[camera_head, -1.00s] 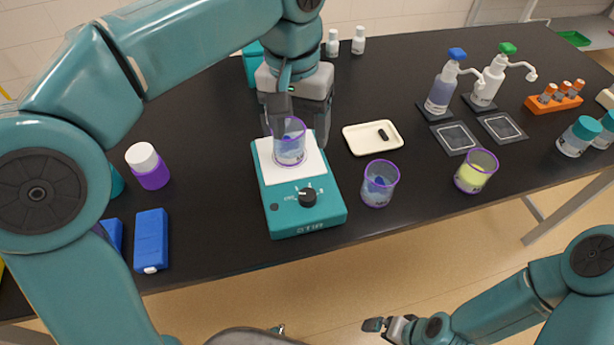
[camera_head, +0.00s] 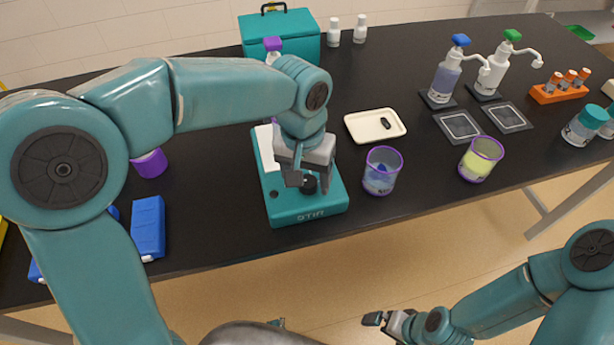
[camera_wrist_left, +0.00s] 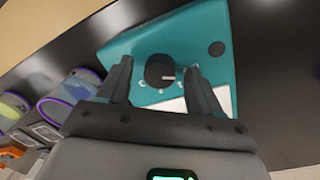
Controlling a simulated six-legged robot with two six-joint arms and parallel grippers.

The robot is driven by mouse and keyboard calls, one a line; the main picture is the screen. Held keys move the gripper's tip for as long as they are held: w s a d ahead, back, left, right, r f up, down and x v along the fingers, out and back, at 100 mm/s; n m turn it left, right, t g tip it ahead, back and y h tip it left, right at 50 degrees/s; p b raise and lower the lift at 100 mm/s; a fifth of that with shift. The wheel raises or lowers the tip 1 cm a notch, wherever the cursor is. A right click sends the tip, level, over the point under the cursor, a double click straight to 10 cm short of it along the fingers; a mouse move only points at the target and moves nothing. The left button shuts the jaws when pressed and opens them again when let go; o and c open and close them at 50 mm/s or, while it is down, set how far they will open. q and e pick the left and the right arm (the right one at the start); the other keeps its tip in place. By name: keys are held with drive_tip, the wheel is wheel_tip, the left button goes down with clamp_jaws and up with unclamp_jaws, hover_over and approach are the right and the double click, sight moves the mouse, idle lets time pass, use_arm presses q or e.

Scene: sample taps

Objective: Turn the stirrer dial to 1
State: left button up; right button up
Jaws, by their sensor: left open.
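The teal stirrer (camera_head: 292,212) stands near the table's front edge, with its black dial (camera_head: 309,184) on the front. My left gripper (camera_head: 308,188) is over the dial, pointing down. In the left wrist view the dial (camera_wrist_left: 158,71) lies between the two open fingers (camera_wrist_left: 158,78), and I see no contact. A white pointer mark on the dial points right in that view; the printed marks around it are too small to read. My arm hides much of the white top plate (camera_head: 264,150), and no beaker shows on it. My right gripper (camera_head: 386,322) is low, away from the table.
A beaker with blue liquid (camera_head: 382,172) stands close right of the stirrer, and one with yellow liquid (camera_head: 481,160) farther right. A white tray (camera_head: 360,133) lies behind them.

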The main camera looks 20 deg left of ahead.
use_arm(q)
drive_tip(key=shift+a+f, duration=0.1)
drive_tip(key=shift+f, duration=0.05)
drive_tip(key=c, duration=1.1)
drive_tip(key=shift+o, duration=0.2)
drive_tip(key=shift+m, duration=0.3)
drive_tip(key=m+p, duration=0.2)
drive_tip(key=m, duration=0.1)
drive_tip(key=shift+w, duration=0.1)
drive_tip(key=shift+w+m+p, duration=0.1)
drive_tip(key=shift+m+p, duration=0.6)
drive_tip(key=shift+m, duration=1.8)
drive_tip(key=o, duration=1.1)
drive_tip(key=shift+c, duration=0.2)
